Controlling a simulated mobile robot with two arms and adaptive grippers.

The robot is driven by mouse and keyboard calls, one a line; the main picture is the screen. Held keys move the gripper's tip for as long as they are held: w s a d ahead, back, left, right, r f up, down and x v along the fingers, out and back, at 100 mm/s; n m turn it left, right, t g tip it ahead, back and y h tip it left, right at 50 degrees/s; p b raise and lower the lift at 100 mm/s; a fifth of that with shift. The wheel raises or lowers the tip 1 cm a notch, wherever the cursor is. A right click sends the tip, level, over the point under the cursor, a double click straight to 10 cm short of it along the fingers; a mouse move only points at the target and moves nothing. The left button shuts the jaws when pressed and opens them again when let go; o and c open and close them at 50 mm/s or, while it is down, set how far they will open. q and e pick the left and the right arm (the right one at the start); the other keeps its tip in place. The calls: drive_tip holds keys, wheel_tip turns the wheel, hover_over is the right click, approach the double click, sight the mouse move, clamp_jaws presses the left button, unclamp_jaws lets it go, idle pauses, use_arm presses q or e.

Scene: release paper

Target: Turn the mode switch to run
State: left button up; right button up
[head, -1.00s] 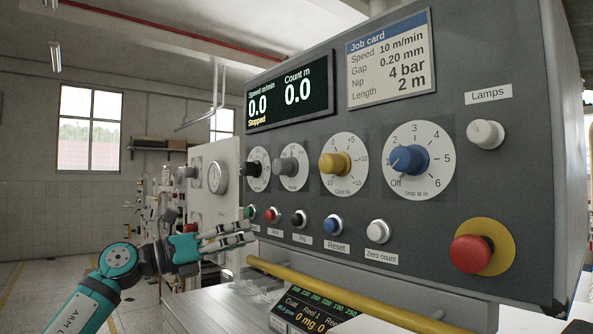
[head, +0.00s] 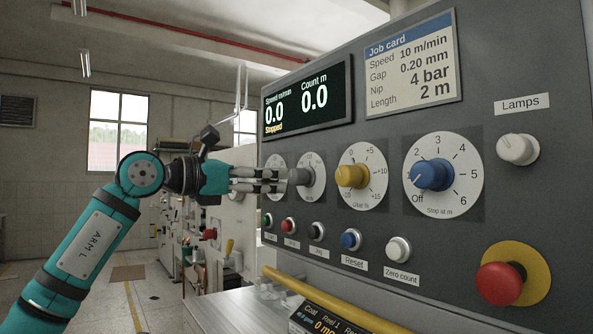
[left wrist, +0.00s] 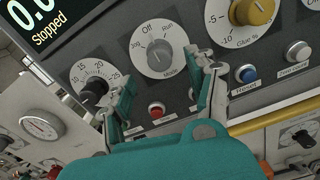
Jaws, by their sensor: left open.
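The mode switch is a grey knob (head: 299,177) on a round light dial, on the dark control panel. In the left wrist view the knob (left wrist: 159,56) shows with Jog, Off and Run around it and Mode below; I cannot clearly tell which word its pointer faces. My left gripper (head: 284,181) is at the knob's height, its fingers pointing at it from the left. In the left wrist view the open fingers (left wrist: 164,82) stand apart on the left and right below the knob, with nothing between them. Contact with the knob cannot be told. My right gripper is out of view.
A black knob (left wrist: 94,89) sits close on the left, a yellow knob (head: 351,175) and blue knob (head: 433,176) on the right. Several push buttons, including a red one (left wrist: 156,110), lie below. A yellow rail (head: 330,299) runs under the panel. A red stop button (head: 499,290) is lower right.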

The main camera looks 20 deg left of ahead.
sight(292, 176)
use_arm(q)
drive_tip(key=p+x, duration=0.1)
drive_tip(key=x, duration=0.5)
drive_tip(key=shift+w+p, duration=0.1)
drive_tip(key=shift+p, duration=0.25)
drive_tip(key=shift+w+d, duration=0.4)
drive_tip(key=shift+w, duration=0.05)
drive_tip(key=c, duration=1.2)
drive_tip(key=shift+o, duration=0.2)
